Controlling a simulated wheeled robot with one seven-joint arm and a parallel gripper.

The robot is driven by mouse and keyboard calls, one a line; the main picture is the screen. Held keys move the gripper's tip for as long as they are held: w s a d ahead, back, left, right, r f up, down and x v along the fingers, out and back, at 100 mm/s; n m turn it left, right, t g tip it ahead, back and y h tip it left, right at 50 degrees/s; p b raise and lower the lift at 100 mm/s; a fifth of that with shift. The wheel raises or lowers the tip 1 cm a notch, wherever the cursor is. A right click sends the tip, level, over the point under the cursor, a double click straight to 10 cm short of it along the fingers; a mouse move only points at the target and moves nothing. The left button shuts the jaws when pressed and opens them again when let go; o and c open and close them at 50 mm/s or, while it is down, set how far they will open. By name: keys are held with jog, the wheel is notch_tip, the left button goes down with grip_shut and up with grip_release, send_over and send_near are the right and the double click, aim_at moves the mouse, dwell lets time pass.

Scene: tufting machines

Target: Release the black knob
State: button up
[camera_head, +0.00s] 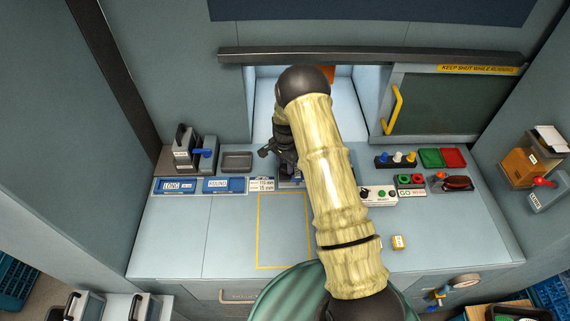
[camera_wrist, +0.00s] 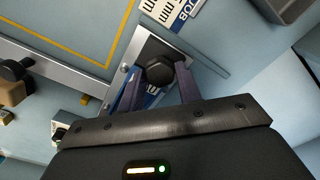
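In the wrist view, the black knob (camera_wrist: 159,73) sits on a grey metal plate with blue and white labels beside it. My gripper (camera_wrist: 157,67) has its two dark purple fingers on either side of this knob. The fingertips appear to touch its sides, so the gripper looks shut on it. The lower side of the knob and the plate beneath are partly covered by the fingers and the gripper body. In the head view, my arm hides the knob and most of the gripper.
A second black knob (camera_wrist: 13,70) is on the rail at left in the wrist view. In the head view, a control box (camera_head: 379,195) and a small yellow block (camera_head: 398,242) are right of my arm. A yellow-outlined area (camera_head: 283,233) of the worktop is clear. Blue label trays (camera_head: 222,185) lie left.

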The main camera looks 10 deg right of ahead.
jog(key=shift+n+b, duration=0.3)
jog(key=shift+b, duration=0.1)
jog(key=n+b, duration=0.2)
jog(key=shift+f+n, duration=0.15)
jog(key=shift+n, duration=0.15)
jog(key=n+b, duration=0.2)
jog(key=n, duration=0.3)
jog(key=shift+b, duration=0.35)
jog(key=n+b, duration=0.1)
jog(key=n, duration=0.3)
jog(key=shift+n, duration=0.4)
jog(key=n+b, duration=0.1)
jog(key=n, duration=0.4)
jog(key=o, duration=1)
jog(key=shift+c, duration=0.2)
jog(key=shift+r, duration=0.25)
